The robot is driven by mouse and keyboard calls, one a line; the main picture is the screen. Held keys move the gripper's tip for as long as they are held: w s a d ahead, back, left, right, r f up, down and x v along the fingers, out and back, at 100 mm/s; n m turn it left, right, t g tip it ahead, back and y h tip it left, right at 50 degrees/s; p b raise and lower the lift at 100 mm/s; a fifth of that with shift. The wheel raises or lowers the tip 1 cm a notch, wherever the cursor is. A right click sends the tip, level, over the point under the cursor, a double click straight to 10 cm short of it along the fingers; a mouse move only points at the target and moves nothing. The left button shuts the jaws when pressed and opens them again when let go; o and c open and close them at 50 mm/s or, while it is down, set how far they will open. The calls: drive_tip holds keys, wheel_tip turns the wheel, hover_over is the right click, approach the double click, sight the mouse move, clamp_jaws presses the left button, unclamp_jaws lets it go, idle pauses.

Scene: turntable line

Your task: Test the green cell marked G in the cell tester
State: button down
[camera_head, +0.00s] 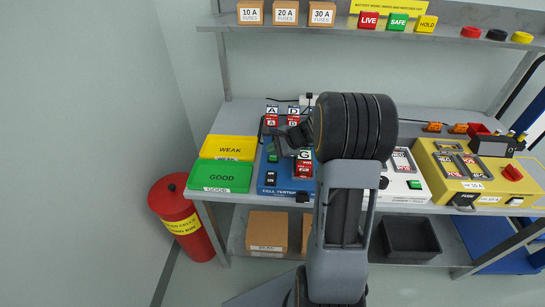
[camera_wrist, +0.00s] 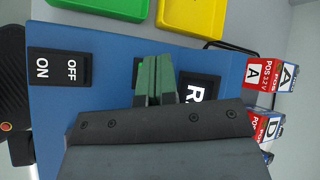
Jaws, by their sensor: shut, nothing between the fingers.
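The blue cell tester (camera_head: 296,188) lies on the bench and fills much of the wrist view (camera_wrist: 85,100). The cell marked G (camera_head: 304,168), with a white top label and a red-and-white face, stands at the tester's right side; its lower end is unclear. It is outside the wrist view. My gripper (camera_head: 273,156) is shut and empty over the tester, left of cell G. In the wrist view its green-padded fingers (camera_wrist: 155,78) are together in front of a black part of the panel, between an ON/OFF rocker (camera_wrist: 57,67) and a partly hidden R-marked part (camera_wrist: 200,85). Contact is unclear.
Cells A (camera_head: 271,118) and D (camera_head: 293,118) stand behind the tester. A green GOOD tray (camera_head: 221,176) and yellow WEAK tray (camera_head: 229,149) lie left. A white unit (camera_head: 406,185) and yellow unit (camera_head: 475,178) stand right. A shelf (camera_head: 350,29) runs above.

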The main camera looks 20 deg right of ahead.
sight(274, 158)
drive_tip(key=shift+f, duration=0.15)
idle(0.6)
drive_tip(key=shift+f+b, duration=0.3)
drive_tip(key=shift+b, duration=0.15)
drive_tip(key=shift+s+a+f+b, duration=0.1)
drive_tip(key=shift+s+f+b, duration=0.05)
drive_tip(key=shift+f+b, duration=0.3)
drive_tip(key=shift+s+f+b, duration=0.15)
drive_tip(key=shift+f+b, duration=0.2)
drive_tip(key=shift+f, duration=0.15)
idle(0.9)
drive_tip(key=shift+r, duration=0.15)
drive_tip(key=shift+d+r+p, duration=0.2)
drive_tip(key=shift+r+p, duration=0.15)
drive_tip(key=shift+p, duration=0.05)
drive_tip(key=shift+r, duration=0.1)
drive_tip(key=shift+d+r+p, duration=0.1)
drive_tip(key=shift+r+p, duration=0.6)
drive_tip(key=shift+r, duration=0.15)
drive_tip(key=shift+w+r+p, duration=0.15)
drive_tip(key=shift+r+p, duration=1.2)
drive_tip(key=shift+r, duration=0.55)
